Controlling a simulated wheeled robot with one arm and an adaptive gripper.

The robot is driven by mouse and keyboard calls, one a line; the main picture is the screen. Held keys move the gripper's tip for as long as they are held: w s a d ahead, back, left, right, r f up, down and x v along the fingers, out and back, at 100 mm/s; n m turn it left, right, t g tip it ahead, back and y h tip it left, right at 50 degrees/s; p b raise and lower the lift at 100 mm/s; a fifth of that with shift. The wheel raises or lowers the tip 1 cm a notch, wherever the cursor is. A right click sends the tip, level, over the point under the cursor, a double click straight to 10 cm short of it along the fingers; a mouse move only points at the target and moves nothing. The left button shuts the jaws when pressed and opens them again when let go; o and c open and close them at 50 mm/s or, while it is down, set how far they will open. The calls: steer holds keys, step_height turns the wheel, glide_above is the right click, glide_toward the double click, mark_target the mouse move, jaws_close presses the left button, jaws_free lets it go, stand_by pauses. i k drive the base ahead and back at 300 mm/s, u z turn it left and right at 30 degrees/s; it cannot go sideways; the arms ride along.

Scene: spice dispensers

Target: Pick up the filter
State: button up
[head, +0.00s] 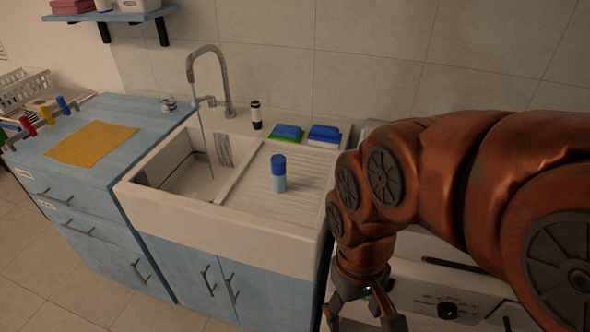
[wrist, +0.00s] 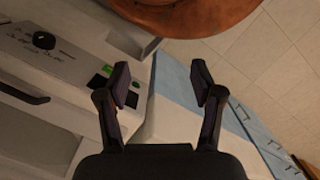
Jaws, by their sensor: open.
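My gripper (head: 363,316) is at the bottom of the head view, in front of the sink cabinet and the appliance on its right. In the wrist view my gripper (wrist: 163,82) is open, with nothing between its two dark fingers. I cannot tell for certain which thing is the filter. A small white cylinder with black ends (head: 256,115) stands upright behind the sink, right of the tap. A blue cylinder with a darker blue cap (head: 279,175) stands upright on the ribbed drainboard. Both are well apart from my gripper.
The white sink (head: 215,217) has a tall tap (head: 222,85) with water running. Blue-topped sponges (head: 287,132) lie at the drainboard's back. A yellow cloth (head: 92,143) lies on the blue counter to the left. The appliance (head: 440,290) stands close beside my arm.

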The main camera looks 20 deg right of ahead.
mark_target(278, 161)
steer(key=u, duration=0.5)
steer(key=k, duration=0.65)
steer(key=u, duration=1)
steer(key=i, duration=0.85)
steer(key=z, duration=0.45)
steer(key=i, duration=0.95)
steer(key=z, duration=0.9)
